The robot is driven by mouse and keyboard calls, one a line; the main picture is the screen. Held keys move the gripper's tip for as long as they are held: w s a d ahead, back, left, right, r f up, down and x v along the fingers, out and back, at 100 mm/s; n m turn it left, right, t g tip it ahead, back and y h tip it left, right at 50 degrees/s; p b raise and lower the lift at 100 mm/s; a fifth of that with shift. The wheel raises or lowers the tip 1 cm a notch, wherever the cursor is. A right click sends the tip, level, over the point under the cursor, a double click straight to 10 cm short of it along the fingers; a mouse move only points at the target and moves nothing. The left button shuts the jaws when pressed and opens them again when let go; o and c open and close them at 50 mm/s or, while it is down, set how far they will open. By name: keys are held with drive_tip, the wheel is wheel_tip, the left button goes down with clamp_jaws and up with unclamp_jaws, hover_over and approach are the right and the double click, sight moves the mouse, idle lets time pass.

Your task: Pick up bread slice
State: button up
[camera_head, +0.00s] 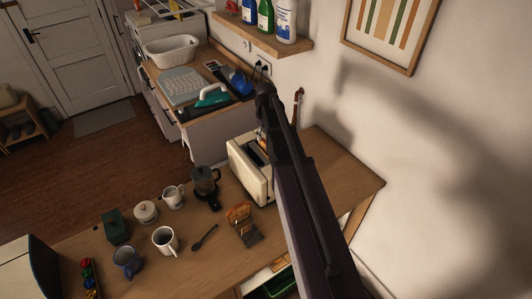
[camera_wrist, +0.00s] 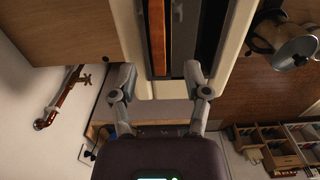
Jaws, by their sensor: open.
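The cream toaster (camera_head: 246,172) stands on the wooden counter, with two dark slots in its top. In the wrist view the toaster (camera_wrist: 232,40) fills the upper middle. A bread slice (camera_wrist: 157,38) shows there as an orange-brown strip in the left slot; the other slot looks dark and empty. My gripper (camera_wrist: 158,72) is open, with one finger on each side of the line of the bread slice, and nothing is between the fingers. The fingertips are near the toaster's end; I cannot tell their height above it. In the head view my arm hides the gripper and part of the toaster.
A toast rack (camera_head: 243,226) with bread in it stands in front of the toaster. A coffee press (camera_head: 206,184), a white mug (camera_head: 165,241), a blue mug (camera_head: 127,262) and a dark spoon (camera_head: 204,237) are on the counter. A wall is close on the right.

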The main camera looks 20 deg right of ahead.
sight(266, 152)
drive_tip(key=shift+f+b, duration=2.45)
drive_tip(key=shift+f, duration=0.1)
clamp_jaws()
